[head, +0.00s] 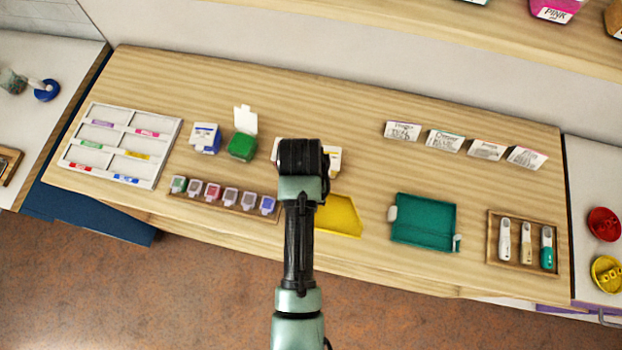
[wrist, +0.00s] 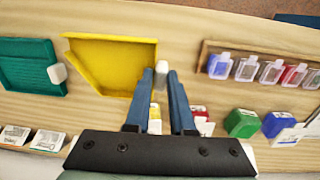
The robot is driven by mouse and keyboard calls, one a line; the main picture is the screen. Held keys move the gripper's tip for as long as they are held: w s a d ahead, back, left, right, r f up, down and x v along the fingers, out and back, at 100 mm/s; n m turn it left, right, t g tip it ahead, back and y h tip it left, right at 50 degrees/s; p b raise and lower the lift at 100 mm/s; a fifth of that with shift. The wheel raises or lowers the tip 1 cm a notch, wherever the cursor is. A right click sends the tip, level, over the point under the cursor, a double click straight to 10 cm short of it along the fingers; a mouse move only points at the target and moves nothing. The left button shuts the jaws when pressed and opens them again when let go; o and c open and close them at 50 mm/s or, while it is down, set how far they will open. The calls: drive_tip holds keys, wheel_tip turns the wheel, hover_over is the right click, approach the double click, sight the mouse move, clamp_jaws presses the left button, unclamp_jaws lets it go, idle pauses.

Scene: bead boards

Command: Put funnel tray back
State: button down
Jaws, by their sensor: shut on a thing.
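The yellow funnel tray (head: 340,216), with one slanted side, is just right of my arm in the head view, partly hidden by it. It also shows in the wrist view (wrist: 112,62), left of my fingers. My gripper (wrist: 161,75) is shut on a pale grip tab at the tray's side edge. The head view hides the fingertips behind my wrist. The tray is low over or on the wooden table; I cannot tell whether it touches. A green tray (head: 424,222) with a white tab lies flat to the right, apart from the yellow one.
A row of small bead jars (head: 222,195) stands left of my arm. Open bead boxes (head: 242,146) are behind it, and a white sorting board (head: 121,145) is far left. Cards (head: 445,140) stand at the back. A wooden tool tray (head: 522,241) is at right. Bare table lies between the trays.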

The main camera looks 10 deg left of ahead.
drive_tip(key=shift+f, duration=2.55)
drive_tip(key=shift+f, duration=0.2)
drive_tip(key=c, duration=0.8)
unclamp_jaws()
drive_tip(key=shift+r, duration=0.1)
drive_tip(key=shift+o, duration=0.2)
drive_tip(key=shift+r, duration=0.1)
drive_tip(key=r, duration=1.2)
drive_tip(key=shift+a, duration=0.2)
